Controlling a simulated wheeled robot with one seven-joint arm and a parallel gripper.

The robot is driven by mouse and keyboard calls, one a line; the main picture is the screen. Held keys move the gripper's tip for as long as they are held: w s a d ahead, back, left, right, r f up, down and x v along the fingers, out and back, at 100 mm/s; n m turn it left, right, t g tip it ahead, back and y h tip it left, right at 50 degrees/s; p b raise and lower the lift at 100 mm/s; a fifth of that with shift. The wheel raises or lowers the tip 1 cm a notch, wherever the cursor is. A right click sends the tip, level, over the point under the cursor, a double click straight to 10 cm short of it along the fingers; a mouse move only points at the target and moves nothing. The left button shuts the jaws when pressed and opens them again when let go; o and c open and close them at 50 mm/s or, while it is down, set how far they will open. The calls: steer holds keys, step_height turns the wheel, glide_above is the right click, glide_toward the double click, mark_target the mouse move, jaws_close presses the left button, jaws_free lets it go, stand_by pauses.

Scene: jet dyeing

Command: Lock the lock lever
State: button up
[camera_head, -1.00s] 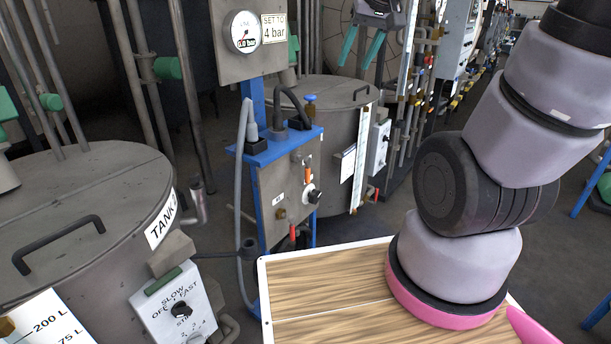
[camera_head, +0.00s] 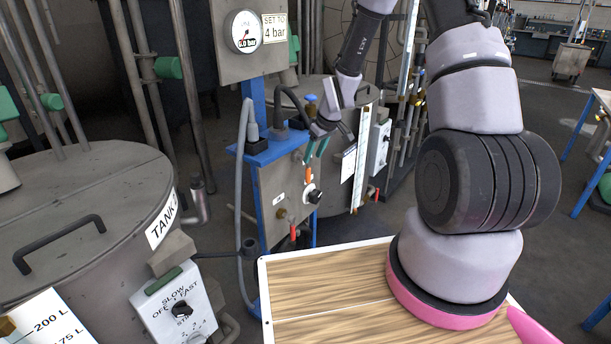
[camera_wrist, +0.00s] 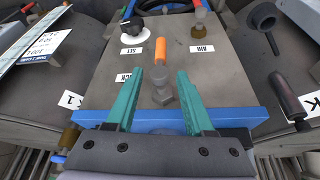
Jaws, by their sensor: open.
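The lock lever (camera_wrist: 160,52) has an orange handle on a grey bolt-like pivot, beside a partly hidden label (camera_wrist: 123,77) that seems to read LOCK. In the wrist view its handle points away from my gripper. In the head view the orange lever (camera_head: 309,174) is on the front of the grey panel (camera_head: 272,186), below the blue shelf. My gripper (camera_wrist: 161,72) is open, its two teal fingers on either side of the lever's pivot, with a gap on each side. In the head view my gripper (camera_head: 315,155) is just above the orange handle; contact cannot be told.
A black-and-white knob (camera_wrist: 133,30) and a brass fitting (camera_wrist: 199,14) sit on the same panel. A red-handled valve (camera_head: 293,233) is lower down. A grey hose (camera_head: 242,170) hangs at its left. A wooden tabletop (camera_head: 325,292) and a tank (camera_head: 85,215) are nearer.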

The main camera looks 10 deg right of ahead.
mark_target(308, 171)
steer(key=x, duration=1)
steer(key=shift+w+f, duration=0.2)
steer(key=shift+f, duration=0.1)
steer(key=shift+a, duration=0.1)
jaws_close()
stand_by(0.9)
